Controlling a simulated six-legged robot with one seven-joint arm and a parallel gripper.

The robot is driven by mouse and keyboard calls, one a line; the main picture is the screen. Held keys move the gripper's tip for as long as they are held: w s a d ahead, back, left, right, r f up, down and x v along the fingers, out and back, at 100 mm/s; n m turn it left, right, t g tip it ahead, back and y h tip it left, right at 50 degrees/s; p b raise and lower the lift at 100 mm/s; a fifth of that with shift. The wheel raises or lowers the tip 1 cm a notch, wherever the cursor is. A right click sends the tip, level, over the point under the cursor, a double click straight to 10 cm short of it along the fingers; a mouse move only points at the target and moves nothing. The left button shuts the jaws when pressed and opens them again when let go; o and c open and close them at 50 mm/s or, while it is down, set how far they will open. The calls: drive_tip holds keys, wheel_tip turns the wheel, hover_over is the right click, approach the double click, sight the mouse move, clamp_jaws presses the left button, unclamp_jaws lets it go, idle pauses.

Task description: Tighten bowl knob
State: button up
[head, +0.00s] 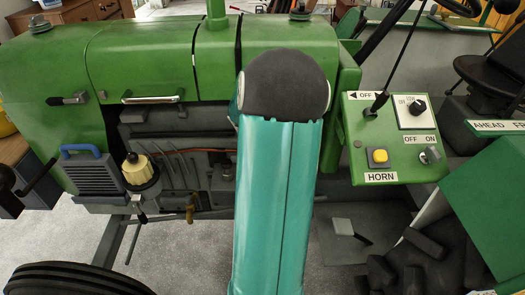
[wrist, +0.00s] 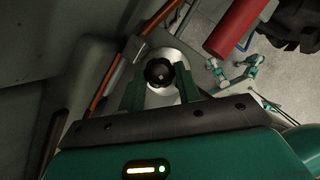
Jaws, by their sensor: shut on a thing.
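The bowl knob (wrist: 160,72) is a black, lobed round knob with a small light centre in the wrist view. It sits over a pale silver round bowl (wrist: 161,98). My gripper (wrist: 160,80) has one dark green finger on each side of the knob, shut on it. The tips come close against the knob's sides; fine contact is too dark to see. In the head view my teal arm hides my gripper, and I cannot clearly make out the knob there.
An orange line (wrist: 108,82) runs close to the left of the bowl. In the head view, the green tractor hood (head: 150,60) overhangs the engine bay, and a control panel (head: 395,135) stands at right.

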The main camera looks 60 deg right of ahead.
drive_tip(key=m, duration=0.1)
drive_tip(key=m+g, duration=0.1)
drive_tip(key=m, duration=0.1)
drive_tip(key=shift+w+m, duration=0.25)
drive_tip(key=shift+m, duration=0.05)
drive_tip(key=shift+w+d+m+g+y, duration=0.1)
drive_tip(key=shift+m+g+y, duration=0.3)
drive_tip(key=shift+m, duration=0.6)
drive_tip(key=shift+d+m+g+y, duration=0.15)
drive_tip(key=shift+m+y, duration=0.35)
drive_tip(key=shift+m, duration=0.5)
drive_tip(key=shift+g, duration=0.25)
drive_tip(key=o, duration=0.7)
